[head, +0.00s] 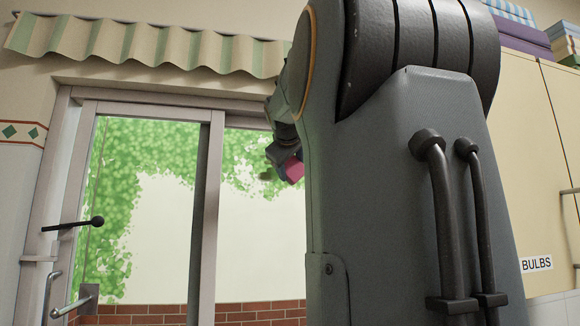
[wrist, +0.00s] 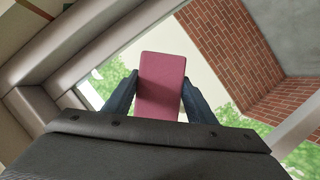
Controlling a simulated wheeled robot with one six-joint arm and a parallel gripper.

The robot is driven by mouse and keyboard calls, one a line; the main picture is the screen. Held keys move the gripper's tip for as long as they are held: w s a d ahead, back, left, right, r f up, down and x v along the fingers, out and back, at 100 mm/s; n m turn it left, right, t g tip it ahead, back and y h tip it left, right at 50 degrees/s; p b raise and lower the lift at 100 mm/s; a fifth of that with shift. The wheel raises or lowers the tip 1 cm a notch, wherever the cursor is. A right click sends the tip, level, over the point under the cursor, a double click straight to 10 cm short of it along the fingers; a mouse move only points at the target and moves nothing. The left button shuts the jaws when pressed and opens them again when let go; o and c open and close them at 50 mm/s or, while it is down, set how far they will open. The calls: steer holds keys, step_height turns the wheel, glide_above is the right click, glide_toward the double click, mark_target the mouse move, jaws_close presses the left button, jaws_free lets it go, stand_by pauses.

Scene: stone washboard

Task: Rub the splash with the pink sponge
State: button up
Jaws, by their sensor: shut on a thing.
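My gripper (wrist: 160,98) is shut on the pink sponge (wrist: 162,85), with one dark finger on each side of it in the wrist view. In the head view the sponge (head: 291,168) shows as a small pink patch beside my dark gripper (head: 284,158), in front of the glass door. Much of my gripper is hidden behind my arm there. A small dark greenish-brown smudge (head: 266,175) shows just left of the sponge against the pane; I cannot tell if it is the splash. Whether the sponge touches the glass cannot be told.
A sliding glass door (head: 203,230) with a pale frame fills the left, with a black-knobbed lever (head: 97,221) and a metal handle (head: 88,292). A striped wavy awning (head: 140,42) hangs above. Cream cabinets (head: 520,150) with a BULBS label (head: 536,263) stand at right.

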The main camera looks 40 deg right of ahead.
mark_target(274, 170)
steer(key=shift+w+a+b, duration=0.5)
steer(key=shift+a, duration=0.4)
steer(key=shift+w+a+b, duration=0.5)
steer(key=shift+w+a, duration=0.05)
steer(key=shift+a, duration=0.35)
steer(key=shift+w+a+b, duration=0.5)
steer(key=shift+a, duration=0.4)
steer(key=shift+w+a+b, duration=0.45)
steer(key=shift+w+a, duration=0.4)
steer(key=shift+a, duration=0.3)
steer(key=shift+s+r+p, duration=0.1)
steer(key=shift+r+p, duration=0.25)
steer(key=shift+r, duration=0.05)
steer(key=shift+s+d+p, duration=0.55)
steer(key=shift+s+d, duration=0.25)
steer(key=shift+d, duration=0.5)
steer(key=shift+s+d+p, duration=0.6)
steer(key=shift+s+d, duration=0.15)
steer(key=shift+d, duration=0.5)
steer(key=shift+s+d+p, duration=0.55)
steer(key=shift+s+d, duration=0.25)
steer(key=shift+d, duration=0.5)
steer(key=shift+f, duration=0.1)
steer(key=shift+w+a, duration=0.1)
steer(key=shift+a, duration=0.05)
